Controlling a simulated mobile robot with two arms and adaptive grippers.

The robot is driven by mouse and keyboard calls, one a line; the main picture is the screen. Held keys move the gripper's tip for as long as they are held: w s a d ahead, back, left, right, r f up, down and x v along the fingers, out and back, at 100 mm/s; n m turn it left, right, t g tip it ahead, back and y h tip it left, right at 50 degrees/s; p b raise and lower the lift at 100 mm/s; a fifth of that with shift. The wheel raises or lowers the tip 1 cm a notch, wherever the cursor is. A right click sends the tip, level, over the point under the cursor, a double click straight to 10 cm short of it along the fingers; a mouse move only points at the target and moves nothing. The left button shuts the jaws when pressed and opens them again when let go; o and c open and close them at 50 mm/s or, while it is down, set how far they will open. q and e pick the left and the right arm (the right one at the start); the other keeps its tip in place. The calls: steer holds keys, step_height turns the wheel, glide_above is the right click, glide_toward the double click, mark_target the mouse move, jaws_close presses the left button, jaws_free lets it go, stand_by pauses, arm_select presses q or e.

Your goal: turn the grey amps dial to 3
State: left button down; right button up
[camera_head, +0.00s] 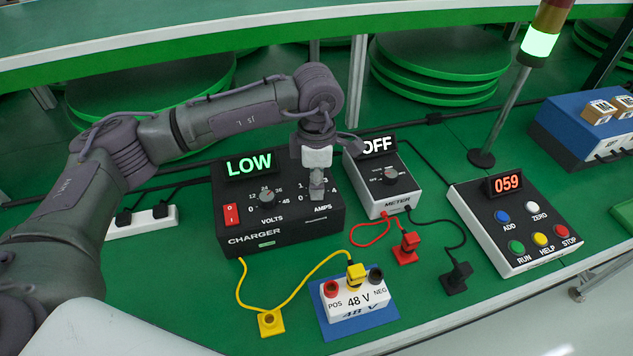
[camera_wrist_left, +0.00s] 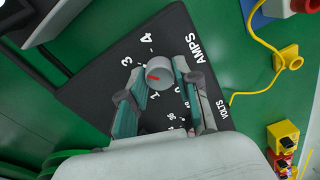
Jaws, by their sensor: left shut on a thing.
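The grey amps dial (camera_wrist_left: 160,72) sits on the black charger box (camera_head: 235,235), with the numbers of its scale around it in the left wrist view. A red pointer mark shows on the dial's face; I cannot tell for sure which number it points at. My left gripper (camera_head: 316,190) comes down from above onto the AMPS side of the charger and hides the dial in the head view. In the left wrist view its two fingers (camera_wrist_left: 160,78) are shut on the dial, one on each side. My right gripper is not in view.
The charger also has a volts dial (camera_head: 267,197), a red switch (camera_head: 231,214) and a display (camera_head: 249,164) reading LOW. A meter (camera_head: 385,185) reading OFF stands close on the right. A 48 V block (camera_head: 355,301) with a yellow plug stands in front, with loose cables around.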

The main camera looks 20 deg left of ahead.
arm_select(q)
steer(key=shift+r, duration=0.1)
steer(key=c, duration=0.8)
jaws_free()
step_height(320, 180, up, 12)
steer(key=shift+f, duration=0.1)
